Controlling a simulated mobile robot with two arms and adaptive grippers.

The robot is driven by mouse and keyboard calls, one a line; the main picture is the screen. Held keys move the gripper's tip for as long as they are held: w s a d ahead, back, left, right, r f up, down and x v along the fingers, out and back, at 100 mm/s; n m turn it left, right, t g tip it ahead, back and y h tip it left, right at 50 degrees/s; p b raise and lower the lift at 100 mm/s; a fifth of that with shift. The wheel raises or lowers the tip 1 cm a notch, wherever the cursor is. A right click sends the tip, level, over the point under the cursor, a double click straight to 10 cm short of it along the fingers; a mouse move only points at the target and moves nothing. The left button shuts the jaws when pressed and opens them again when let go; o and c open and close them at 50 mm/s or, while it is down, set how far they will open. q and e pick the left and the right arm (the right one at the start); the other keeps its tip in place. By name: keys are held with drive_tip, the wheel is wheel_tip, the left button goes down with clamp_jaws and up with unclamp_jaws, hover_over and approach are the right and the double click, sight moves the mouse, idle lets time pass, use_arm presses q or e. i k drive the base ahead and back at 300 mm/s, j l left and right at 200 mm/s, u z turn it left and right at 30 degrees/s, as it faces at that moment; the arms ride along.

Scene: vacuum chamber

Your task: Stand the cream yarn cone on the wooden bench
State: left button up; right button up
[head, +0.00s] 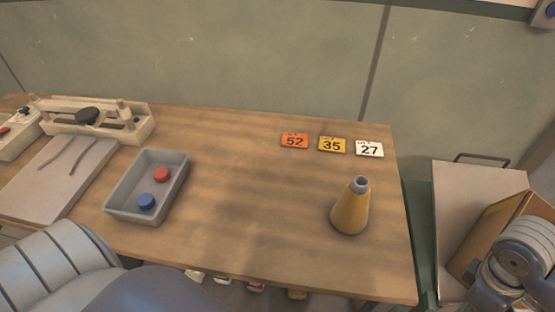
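A cone (351,210) with a grey tip stands upright near the right end of the wooden bench (250,205). It looks mustard yellow rather than cream, and I see no other cone. Neither of my grippers shows in the head view. Only grey links of my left arm show at the lower left, and part of my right arm shows at the lower right, beyond the bench's right edge. Nothing of mine touches the cone.
A grey tray (118,211) holds a red and a blue round piece. Number cards 52 (294,141), 35 (332,145) and 27 (369,149) lie toward the back. A cream fixture (140,128) and a pale board (38,188) are at left. The bench's middle is clear.

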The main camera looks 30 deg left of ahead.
sight(288, 213)
drive_tip(key=k+u, duration=0.2)
drive_tip(key=u, duration=0.15)
drive_tip(key=k+j+u, duration=0.1)
drive_tip(key=u, duration=0.25)
drive_tip(key=l+u, duration=0.2)
drive_tip(key=u, duration=1.3)
drive_tip(key=k+l+u, duration=0.1)
drive_tip(key=l, duration=0.3)
drive_tip(key=k+l+u, duration=0.1)
drive_tip(key=l, duration=0.3)
